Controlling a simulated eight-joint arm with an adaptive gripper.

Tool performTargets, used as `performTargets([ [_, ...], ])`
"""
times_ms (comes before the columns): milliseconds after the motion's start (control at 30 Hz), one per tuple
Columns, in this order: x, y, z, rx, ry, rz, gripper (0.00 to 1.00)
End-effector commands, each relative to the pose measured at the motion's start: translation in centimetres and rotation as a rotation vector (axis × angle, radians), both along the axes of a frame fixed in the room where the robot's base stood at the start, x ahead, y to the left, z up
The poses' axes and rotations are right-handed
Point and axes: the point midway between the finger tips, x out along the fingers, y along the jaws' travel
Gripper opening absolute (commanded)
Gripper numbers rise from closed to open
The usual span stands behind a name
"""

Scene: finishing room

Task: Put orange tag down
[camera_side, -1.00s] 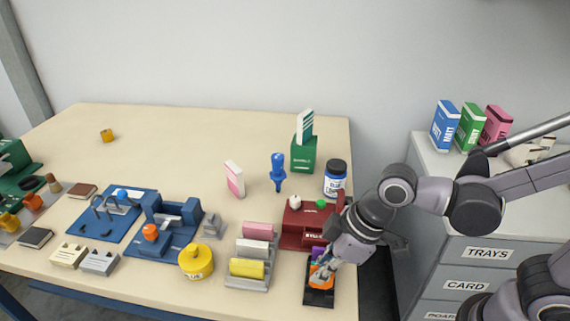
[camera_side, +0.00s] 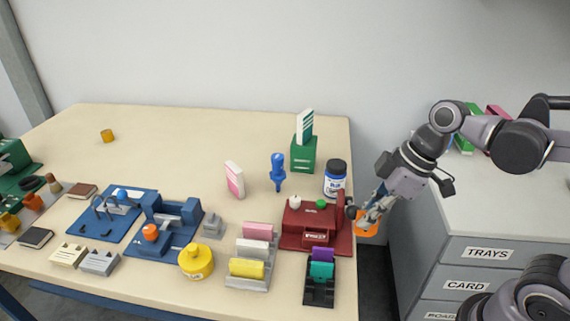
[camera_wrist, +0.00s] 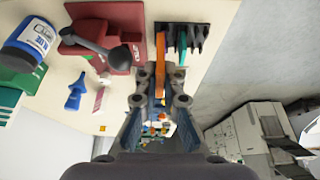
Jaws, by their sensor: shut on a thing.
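My gripper (camera_side: 369,217) is shut on the orange tag (camera_side: 366,229), held just past the table's right edge, beside the red device. In the wrist view the orange tag (camera_wrist: 160,65) stands edge-on as a narrow strip between my fingertips (camera_wrist: 160,95). The black rack (camera_side: 319,297) at the table's front right corner holds a purple tag (camera_side: 322,254) and a teal tag (camera_side: 321,270). My fingers partly hide the tag in the side view.
The red device (camera_side: 305,222) with its black-knobbed lever (camera_side: 351,212) stands close left of my gripper. A tiered stand (camera_side: 250,284) with pink, white and yellow blocks is left of the rack. A grey cabinet (camera_side: 480,230) stands right, across a gap.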

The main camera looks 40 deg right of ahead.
Motion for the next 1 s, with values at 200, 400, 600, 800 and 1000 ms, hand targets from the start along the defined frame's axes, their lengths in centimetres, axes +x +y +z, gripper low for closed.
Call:
performTargets([
  [200,0.0,-0.3,2.0,0.000,0.000,0.000,0.00],
  [400,0.0,-0.3,4.9,0.000,0.000,0.000,0.00],
  [600,2.8,-1.5,6.9,-0.001,0.001,-0.029,0.00],
  [800,6.6,-3.5,8.8,-0.001,0.002,-0.066,0.00],
  [1000,11.7,-6.8,10.7,-0.001,0.002,-0.113,0.00],
])
